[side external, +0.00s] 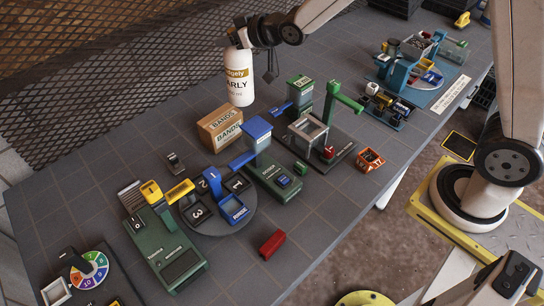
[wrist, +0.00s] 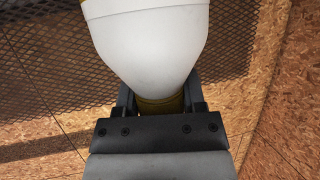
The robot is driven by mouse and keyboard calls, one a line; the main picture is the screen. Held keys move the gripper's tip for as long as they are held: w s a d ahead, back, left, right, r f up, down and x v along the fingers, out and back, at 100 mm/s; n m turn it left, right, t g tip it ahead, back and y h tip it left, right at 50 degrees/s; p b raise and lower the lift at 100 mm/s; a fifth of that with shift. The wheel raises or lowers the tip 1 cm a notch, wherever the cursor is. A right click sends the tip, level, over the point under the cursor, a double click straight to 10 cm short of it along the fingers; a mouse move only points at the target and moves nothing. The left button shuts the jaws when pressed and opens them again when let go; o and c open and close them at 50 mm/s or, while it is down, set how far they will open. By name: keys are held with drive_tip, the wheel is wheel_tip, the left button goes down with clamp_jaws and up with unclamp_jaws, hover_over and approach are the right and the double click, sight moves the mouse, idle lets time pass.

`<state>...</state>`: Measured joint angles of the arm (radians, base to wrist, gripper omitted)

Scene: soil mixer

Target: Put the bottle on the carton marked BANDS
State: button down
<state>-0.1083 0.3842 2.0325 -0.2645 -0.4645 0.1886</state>
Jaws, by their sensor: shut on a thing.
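The bottle (side external: 239,78) is white with a gold band and dark lettering. It hangs upright in the air, above and a little right of the carton marked BANDS (side external: 220,128). The carton is a brown box on the grey table. My gripper (side external: 248,38) is shut on the bottle near its top. In the wrist view the bottle (wrist: 150,45) fills the upper middle, with its gold-coloured neck between the fingers of my gripper (wrist: 160,105). The carton cannot be made out in the wrist view.
A blue and green machine (side external: 255,150) stands close to the right of the carton. A green box (side external: 299,90) stands behind it. A mesh fence (side external: 90,70) runs along the table's back. Bare table (side external: 120,140) lies left of the carton.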

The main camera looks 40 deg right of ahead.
drive_tip(key=w+a+f, duration=0.1)
drive_tip(key=w+f, duration=0.6)
drive_tip(key=w, duration=0.3)
drive_tip(key=shift+f, duration=0.3)
drive_tip(key=shift+w+a+f, duration=0.1)
drive_tip(key=shift+w, duration=0.05)
drive_tip(key=shift+w+f, duration=0.15)
drive_tip(key=shift+f, duration=1.7)
drive_tip(key=shift+c, duration=1)
unclamp_jaws()
drive_tip(key=shift+f, duration=0.15)
